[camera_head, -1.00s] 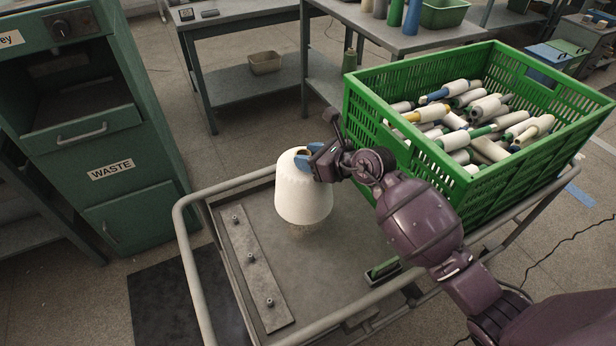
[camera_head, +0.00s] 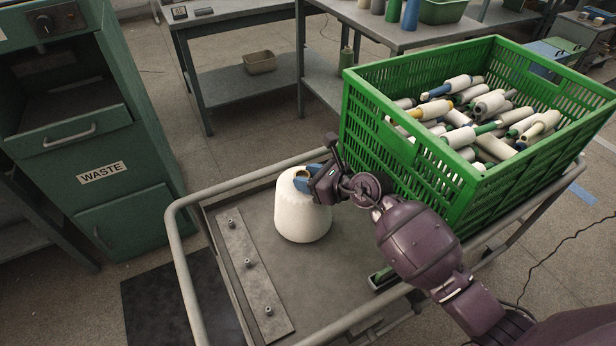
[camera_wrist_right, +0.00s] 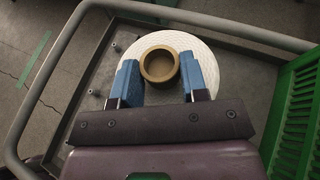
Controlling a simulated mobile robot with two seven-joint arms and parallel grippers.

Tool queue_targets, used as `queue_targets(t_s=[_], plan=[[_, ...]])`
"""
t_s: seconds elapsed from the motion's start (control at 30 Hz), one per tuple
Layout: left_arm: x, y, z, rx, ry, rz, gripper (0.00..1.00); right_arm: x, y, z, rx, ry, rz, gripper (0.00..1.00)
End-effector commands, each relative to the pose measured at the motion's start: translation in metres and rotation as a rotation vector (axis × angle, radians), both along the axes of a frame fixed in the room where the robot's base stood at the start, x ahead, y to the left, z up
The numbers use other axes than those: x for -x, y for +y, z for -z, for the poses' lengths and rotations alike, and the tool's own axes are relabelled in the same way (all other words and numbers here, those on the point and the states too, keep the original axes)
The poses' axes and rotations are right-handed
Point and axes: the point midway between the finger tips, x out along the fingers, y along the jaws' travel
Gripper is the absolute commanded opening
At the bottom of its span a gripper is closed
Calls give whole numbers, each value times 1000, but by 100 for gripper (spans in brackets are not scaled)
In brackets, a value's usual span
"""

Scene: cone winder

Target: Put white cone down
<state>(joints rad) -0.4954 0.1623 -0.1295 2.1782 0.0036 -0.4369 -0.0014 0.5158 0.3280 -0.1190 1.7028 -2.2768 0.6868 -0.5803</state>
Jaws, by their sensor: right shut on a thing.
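The white cone (camera_head: 302,212) stands upright on the grey cart top (camera_head: 341,237), its base at or very near the surface. Its narrow top end points up. My right gripper (camera_head: 307,180) is at the cone's top, with blue fingers on either side of the brown core tube. In the right wrist view the white cone (camera_wrist_right: 145,58) shows from above, with the brown tube (camera_wrist_right: 159,65) between the blue fingers of my right gripper (camera_wrist_right: 163,75). My left gripper is not in view.
A green crate (camera_head: 410,150) full of bobbins stands on the cart to the right. A metal strip with pegs (camera_head: 250,265) lies left of the cone. The cart's rail (camera_head: 185,270) runs around the edge. A green waste cabinet (camera_head: 100,175) stands at the left.

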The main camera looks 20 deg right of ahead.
Motion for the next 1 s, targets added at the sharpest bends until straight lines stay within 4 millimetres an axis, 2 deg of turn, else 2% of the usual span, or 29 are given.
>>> queue_targets(t_s=[0.13, 0.17, 0.3, 0.67, 0.83, 1.0], plan=[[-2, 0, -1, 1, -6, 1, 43, -1, 0, -2, -2, -7, 0, 12], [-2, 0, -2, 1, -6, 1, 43, 0, 0, 0, 0, -1, 0, 45], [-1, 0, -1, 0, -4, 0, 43, 0, 0, 0, 0, -1, 0, 66], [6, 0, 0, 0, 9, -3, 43, 2, -2, -3, 1, -2, 0, 66], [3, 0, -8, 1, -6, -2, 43, 17, -15, -14, 3, -5, 1, 66], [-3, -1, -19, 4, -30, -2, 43, 42, -34, -28, 3, -6, 0, 66]])
